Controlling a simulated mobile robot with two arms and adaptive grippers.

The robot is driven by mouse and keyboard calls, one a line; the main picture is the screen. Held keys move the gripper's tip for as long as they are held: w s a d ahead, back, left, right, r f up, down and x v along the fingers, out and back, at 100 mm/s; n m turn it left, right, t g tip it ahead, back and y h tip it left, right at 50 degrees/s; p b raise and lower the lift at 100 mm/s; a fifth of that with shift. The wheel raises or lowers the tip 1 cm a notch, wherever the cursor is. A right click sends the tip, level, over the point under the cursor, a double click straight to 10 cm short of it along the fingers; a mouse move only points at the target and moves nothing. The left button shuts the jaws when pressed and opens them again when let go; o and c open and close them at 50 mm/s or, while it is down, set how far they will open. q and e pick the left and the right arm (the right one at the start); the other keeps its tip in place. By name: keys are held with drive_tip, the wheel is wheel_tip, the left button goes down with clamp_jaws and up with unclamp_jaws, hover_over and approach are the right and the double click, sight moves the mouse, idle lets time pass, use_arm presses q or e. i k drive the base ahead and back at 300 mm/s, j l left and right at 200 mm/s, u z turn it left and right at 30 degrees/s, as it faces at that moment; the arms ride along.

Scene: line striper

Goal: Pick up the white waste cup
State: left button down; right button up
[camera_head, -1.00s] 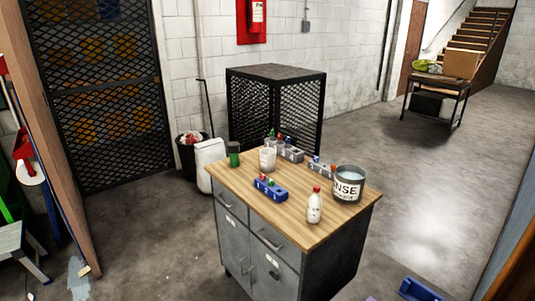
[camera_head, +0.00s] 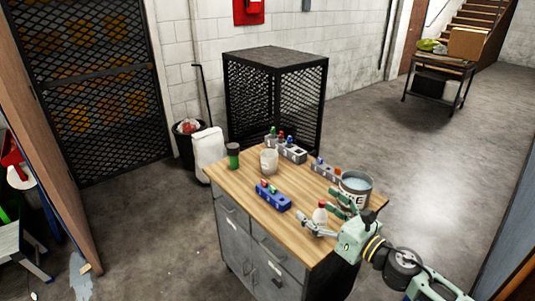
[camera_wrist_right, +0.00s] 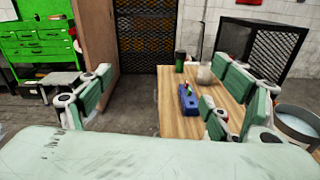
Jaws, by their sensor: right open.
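The white waste cup (camera_head: 269,161) stands upright on the wooden worktop, towards its back left, behind the blue rack. It also shows in the right wrist view (camera_wrist_right: 204,75), partly hidden by the right-hand finger. My right gripper (camera_head: 317,207) is open over the front right of the worktop, with its fingers pointing left. It is apart from the cup, on the near right side. My left gripper is not in view.
On the wooden worktop (camera_head: 240,187) are a blue rack (camera_head: 273,196), a dark green container (camera_head: 233,155), grey holders (camera_head: 291,151) with small bottles, and a rinse bucket (camera_head: 356,184). A black mesh cage (camera_head: 275,95) stands behind.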

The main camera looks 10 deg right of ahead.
sight(269, 162)
drive_tip(key=i, duration=1.6)
